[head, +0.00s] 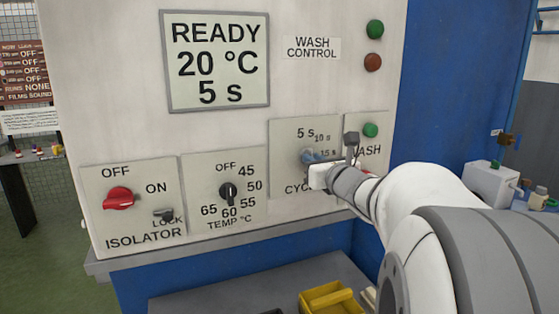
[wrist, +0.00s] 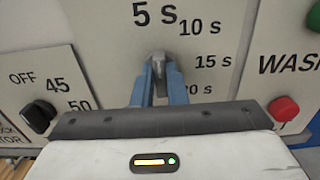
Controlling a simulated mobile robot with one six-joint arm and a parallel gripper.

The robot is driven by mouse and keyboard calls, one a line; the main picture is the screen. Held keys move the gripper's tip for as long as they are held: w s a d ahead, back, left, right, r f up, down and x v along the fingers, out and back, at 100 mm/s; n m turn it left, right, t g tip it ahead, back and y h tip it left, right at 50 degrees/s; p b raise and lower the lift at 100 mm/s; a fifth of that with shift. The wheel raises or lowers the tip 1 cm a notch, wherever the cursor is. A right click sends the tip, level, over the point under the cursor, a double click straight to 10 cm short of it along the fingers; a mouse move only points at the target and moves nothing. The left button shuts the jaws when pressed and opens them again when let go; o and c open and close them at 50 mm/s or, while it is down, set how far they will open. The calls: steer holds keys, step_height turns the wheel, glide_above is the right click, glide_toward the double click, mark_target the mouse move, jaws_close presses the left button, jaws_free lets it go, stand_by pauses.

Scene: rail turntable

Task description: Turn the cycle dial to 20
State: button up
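The cycle dial (wrist: 159,63) is a small grey knob on a pale plate marked 5 s, 10 s, 15 s and 20 s. In the wrist view it sits between the two blue fingers of my gripper (wrist: 161,88), which are close together and appear shut on it. Its pointer mark is hidden. In the head view my gripper (head: 311,156) reaches the cycle plate (head: 290,131) from the right and covers part of its lettering. The display (head: 216,62) reads READY, 20 °C, 5 s.
Left of the cycle plate are the black temperature dial (head: 228,192) and the red isolator switch (head: 119,198). Just right is the wash plate with a green button (head: 370,130) and a red button (wrist: 283,109). A yellow bin (head: 331,299) stands below the panel.

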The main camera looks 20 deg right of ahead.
jaws_close()
steer(key=shift+m, duration=0.3)
steer(key=m+p, duration=0.1)
steer(key=m, duration=0.7)
steer(key=m+p, duration=0.1)
steer(key=m, duration=0.8)
steer(key=f+m+p, duration=0.1)
steer(key=m+p, duration=0.1)
steer(key=m, duration=0.7)
steer(key=shift+d, duration=0.15)
steer(key=shift+m, duration=0.3)
steer(key=o, duration=0.6)
jaws_free()
steer(key=shift+c, duration=0.2)
